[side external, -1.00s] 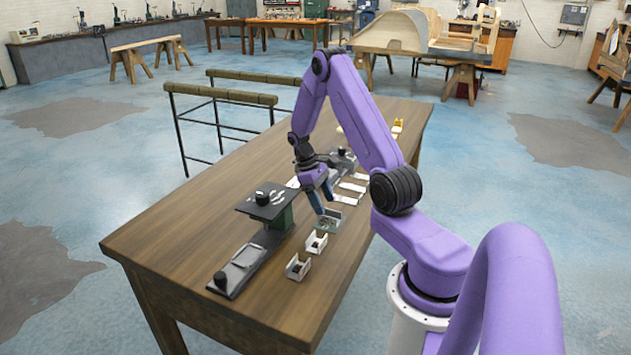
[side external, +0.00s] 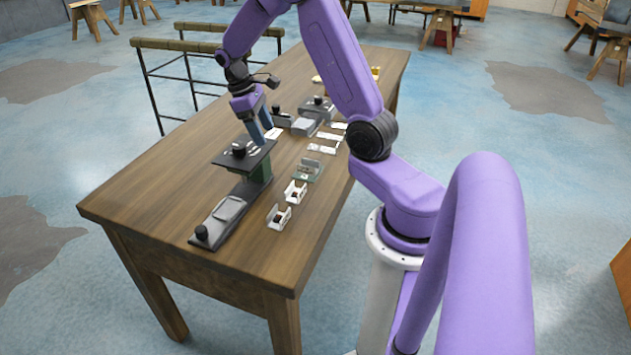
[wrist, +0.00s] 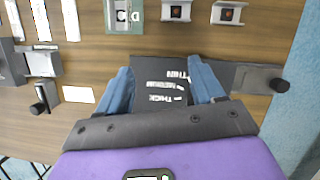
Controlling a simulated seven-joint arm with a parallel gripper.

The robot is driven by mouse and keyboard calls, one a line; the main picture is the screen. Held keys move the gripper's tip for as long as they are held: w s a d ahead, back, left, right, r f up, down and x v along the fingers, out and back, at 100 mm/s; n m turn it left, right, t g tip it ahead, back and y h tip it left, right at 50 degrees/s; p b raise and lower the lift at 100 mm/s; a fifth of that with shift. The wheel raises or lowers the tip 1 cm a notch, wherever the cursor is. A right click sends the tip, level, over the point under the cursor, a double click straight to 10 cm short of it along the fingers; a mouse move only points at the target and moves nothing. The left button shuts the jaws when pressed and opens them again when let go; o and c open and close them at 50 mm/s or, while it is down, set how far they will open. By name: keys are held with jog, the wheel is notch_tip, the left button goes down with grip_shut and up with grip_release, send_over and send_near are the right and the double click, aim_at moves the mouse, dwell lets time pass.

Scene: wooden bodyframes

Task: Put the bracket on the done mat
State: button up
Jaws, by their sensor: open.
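A grey bracket-like part (side external: 308,164) sits on a small green mat (side external: 297,177) at the table's right side; the wrist view cuts this mat (wrist: 112,27) at its top edge. Two pale U-shaped brackets (side external: 295,193) (side external: 279,216) stand on bare wood in front of it. My gripper (side external: 258,135) is open over the black plate of a stand (side external: 228,160), left of the green mat. In the wrist view, the plate's upside-down white lettering shows between my blue fingers (wrist: 160,78). I see nothing held. Which surface is the done mat is not clear.
The stand's grey base with a black knob (side external: 202,232) reaches toward the front left. Grey blocks (side external: 305,125), a knobbed fixture (side external: 318,106) and white cards (side external: 322,149) lie farther back. Yellow pieces (side external: 375,72) are at the far end. The front right tabletop is clear.

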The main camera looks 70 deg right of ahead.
jog(key=s+a+r+n+t, duration=0.1)
jog(key=s+a+r+n, duration=0.15)
jog(key=a, duration=0.65)
jog(key=s+a+r+n+t, duration=0.15)
jog(key=s+a, duration=0.25)
jog(key=a, duration=0.5)
jog(key=s+a+r+n, duration=0.1)
jog(key=s+a+n, duration=0.2)
jog(key=s, duration=0.6)
jog(key=s+a+r+n+t+y, duration=0.1)
jog(key=s+a+n, duration=0.2)
jog(key=s, duration=0.6)
jog(key=shift+y, duration=0.3)
jog(key=shift+a, duration=0.1)
